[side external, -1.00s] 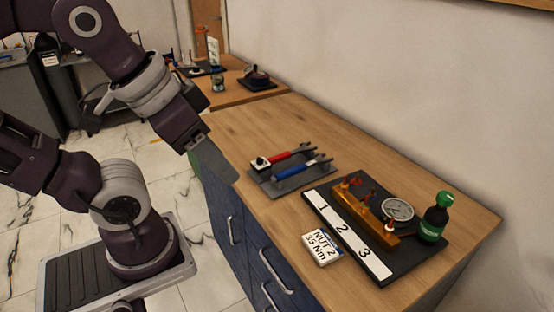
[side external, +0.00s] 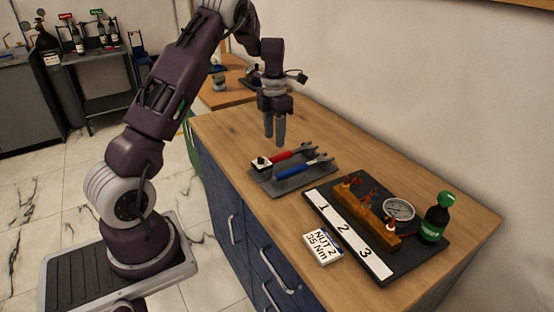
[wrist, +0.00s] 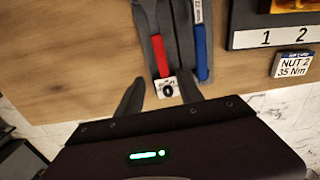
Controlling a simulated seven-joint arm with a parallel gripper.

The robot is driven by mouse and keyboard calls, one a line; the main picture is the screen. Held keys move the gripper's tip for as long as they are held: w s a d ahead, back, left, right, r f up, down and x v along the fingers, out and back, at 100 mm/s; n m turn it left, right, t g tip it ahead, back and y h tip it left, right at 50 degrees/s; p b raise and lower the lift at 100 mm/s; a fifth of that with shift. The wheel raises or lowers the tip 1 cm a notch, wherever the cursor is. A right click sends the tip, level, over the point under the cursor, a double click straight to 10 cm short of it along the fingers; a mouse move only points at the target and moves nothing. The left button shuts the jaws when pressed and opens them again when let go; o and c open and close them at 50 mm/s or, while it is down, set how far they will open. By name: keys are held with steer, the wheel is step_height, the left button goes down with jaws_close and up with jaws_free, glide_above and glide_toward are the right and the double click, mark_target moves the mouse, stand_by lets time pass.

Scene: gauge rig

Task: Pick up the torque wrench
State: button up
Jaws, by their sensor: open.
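Two wrench-like tools lie side by side on a dark grey tray (side external: 292,187). One has a red handle (side external: 284,156), the other a blue handle (side external: 287,173); which is the torque wrench I cannot tell for certain. A white block with a black knob (side external: 261,163) sits at the red handle's end. In the wrist view the red handle (wrist: 160,56) and the blue handle (wrist: 201,52) run upward, with the white block (wrist: 168,88) between my fingertips in the picture. My gripper (side external: 274,143) is open and empty, pointing down above the tray's far side.
A dark board (side external: 420,255) to the right carries a strip numbered 1 to 3, a brass block (side external: 362,215), a round gauge (side external: 398,209) and a green-capped bottle (side external: 435,217). A card reading "NUT 2 35 Nm" (side external: 322,247) lies in front. The bench left of the tray is clear.

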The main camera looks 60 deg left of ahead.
mark_target(277, 156)
steer(key=f, duration=0.6)
steer(key=shift+w+d+f, duration=0.25)
steer(key=shift+w, duration=0.05)
jaws_close()
stand_by(0.9)
